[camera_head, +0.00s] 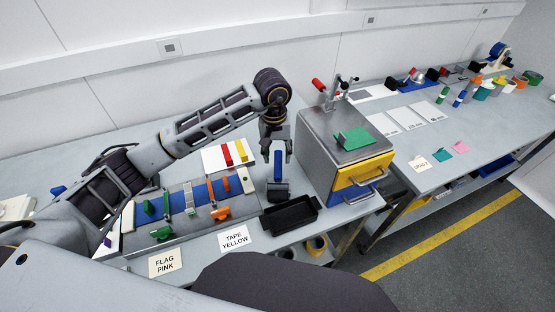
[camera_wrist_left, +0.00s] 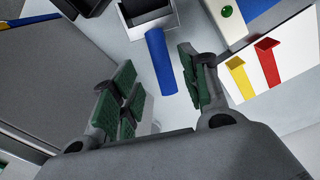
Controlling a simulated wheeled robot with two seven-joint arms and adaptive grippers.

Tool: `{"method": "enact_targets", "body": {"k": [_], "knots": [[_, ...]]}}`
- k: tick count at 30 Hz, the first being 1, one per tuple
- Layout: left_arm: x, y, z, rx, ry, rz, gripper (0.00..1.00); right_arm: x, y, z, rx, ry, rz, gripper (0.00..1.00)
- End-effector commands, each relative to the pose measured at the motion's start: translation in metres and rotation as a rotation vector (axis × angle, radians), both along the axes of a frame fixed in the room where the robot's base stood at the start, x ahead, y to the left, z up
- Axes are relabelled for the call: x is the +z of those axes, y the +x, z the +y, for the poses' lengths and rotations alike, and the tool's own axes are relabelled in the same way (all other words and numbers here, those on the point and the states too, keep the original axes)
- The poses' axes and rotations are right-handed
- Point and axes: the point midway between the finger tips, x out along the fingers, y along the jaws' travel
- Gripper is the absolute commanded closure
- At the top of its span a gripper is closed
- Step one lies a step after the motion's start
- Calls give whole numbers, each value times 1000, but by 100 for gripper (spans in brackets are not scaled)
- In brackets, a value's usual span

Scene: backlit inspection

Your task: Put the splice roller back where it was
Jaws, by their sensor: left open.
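The splice roller stands on the workbench with its blue handle (camera_head: 278,163) pointing up and a dark head (camera_head: 277,191) at its base. My left gripper (camera_head: 276,156) is above it, pointing down, with its fingers apart around the upper handle in the head view. In the left wrist view the blue handle (camera_wrist_left: 160,62) lies between the open green-padded fingers (camera_wrist_left: 158,92), with a gap on each side. The roller's head is partly seen at the top of that view. My right gripper is in no view.
A black tray (camera_head: 290,214) lies just in front of the roller. A grey cabinet (camera_head: 347,150) with yellow and blue drawers stands close on the right.

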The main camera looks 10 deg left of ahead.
Motion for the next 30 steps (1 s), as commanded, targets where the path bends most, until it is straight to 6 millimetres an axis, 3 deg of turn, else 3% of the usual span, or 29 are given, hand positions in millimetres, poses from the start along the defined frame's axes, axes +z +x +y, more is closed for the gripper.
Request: {"method": "enact_targets", "body": {"k": [12,17,30], "knots": [[35,-1,1,0,1,-3,55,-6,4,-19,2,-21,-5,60],[38,-2,2,0,0,0,55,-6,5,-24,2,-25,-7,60],[38,-2,2,0,0,-1,55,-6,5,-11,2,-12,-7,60]]}}
